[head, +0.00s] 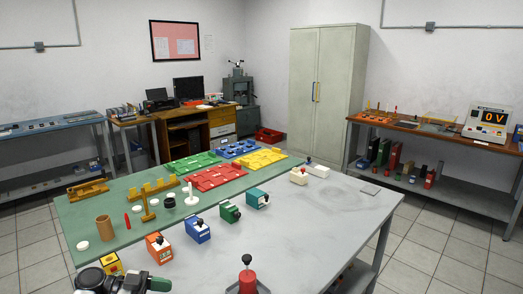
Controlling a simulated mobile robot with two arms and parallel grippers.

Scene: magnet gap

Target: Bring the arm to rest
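A dark, rounded mechanical part with a green-tipped end shows at the bottom left edge, over the near corner of the table. It looks like my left gripper (125,284), cut off by the frame. I cannot make out its fingers or whether it holds anything. My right gripper is not in view. The grey table (335,215) with a green mat (120,215) stands in front of me.
A red cylinder with a black knob (247,278) stands at the near edge. A yellow block (111,264) sits near the dark part. A brown cup (104,228), white discs and coloured trays (218,179) occupy the mat. The table's right side is mostly clear.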

